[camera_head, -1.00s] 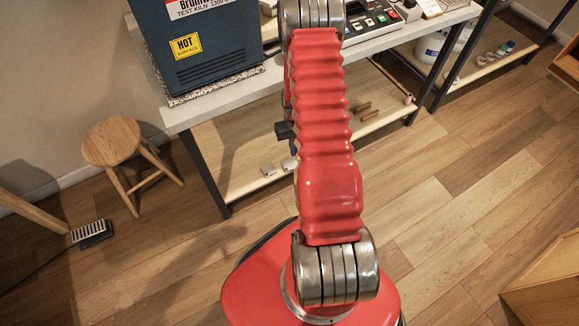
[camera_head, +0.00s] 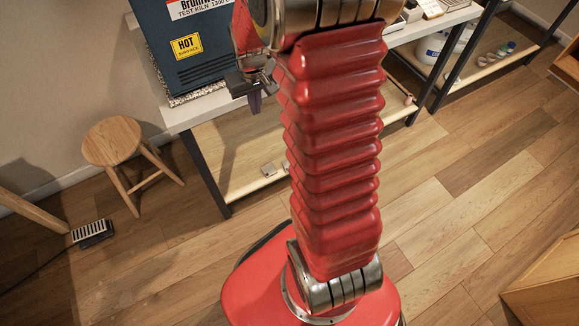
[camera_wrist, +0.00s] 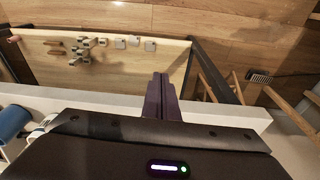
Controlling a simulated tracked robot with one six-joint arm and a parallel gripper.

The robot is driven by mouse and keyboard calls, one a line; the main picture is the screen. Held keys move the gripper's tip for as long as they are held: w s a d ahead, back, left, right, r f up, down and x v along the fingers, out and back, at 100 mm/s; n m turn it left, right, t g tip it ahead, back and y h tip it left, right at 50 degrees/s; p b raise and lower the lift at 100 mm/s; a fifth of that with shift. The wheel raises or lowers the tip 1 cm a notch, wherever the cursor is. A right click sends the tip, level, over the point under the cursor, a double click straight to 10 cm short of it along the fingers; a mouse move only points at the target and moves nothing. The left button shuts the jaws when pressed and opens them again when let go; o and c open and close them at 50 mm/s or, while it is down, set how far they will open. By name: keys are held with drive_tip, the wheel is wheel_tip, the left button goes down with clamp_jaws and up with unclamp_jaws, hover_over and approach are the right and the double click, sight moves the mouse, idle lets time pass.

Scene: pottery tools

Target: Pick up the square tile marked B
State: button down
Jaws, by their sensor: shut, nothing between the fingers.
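Small pale square tiles lie on the lower wooden shelf. In the head view one tile (camera_head: 268,169) is in the open and another (camera_head: 287,164) sits beside my arm. In the wrist view they show as small grey squares (camera_wrist: 150,46) near the shelf's far edge. No letter is readable, so I cannot tell which is B. My gripper (camera_head: 255,109) is shut and empty, near the front edge of the upper worktop and above the tiles. Its two dark fingers (camera_wrist: 163,77) meet in the wrist view, apart from the tiles.
A blue kiln (camera_head: 200,50) with a HOT label stands on the white worktop (camera_head: 185,119). The wooden shelf (camera_head: 235,150) below also holds several small pieces (camera_wrist: 80,50). A round stool (camera_head: 113,140) and a pedal (camera_head: 92,232) are on the floor at left. My arm hides part of the shelf.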

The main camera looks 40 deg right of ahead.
drive_tip(key=s+a+r+n+t, duration=0.1)
drive_tip(key=s+a+r, duration=0.2)
drive_tip(key=a+r, duration=0.3)
drive_tip(key=s+a+r+t, duration=0.1)
drive_tip(key=s+a+r, duration=0.25)
drive_tip(key=r, duration=0.35)
drive_tip(key=s+a+r+n+t, duration=0.1)
drive_tip(key=s+a+r, duration=0.5)
drive_tip(key=s, duration=0.5)
drive_tip(key=shift+s+a+r+n+t+y, duration=0.3)
drive_tip(key=shift+a+r+n+t+y, duration=0.1)
drive_tip(key=shift+a, duration=0.55)
drive_tip(key=c, duration=2.4)
unclamp_jaws()
drive_tip(key=shift+c, duration=0.2)
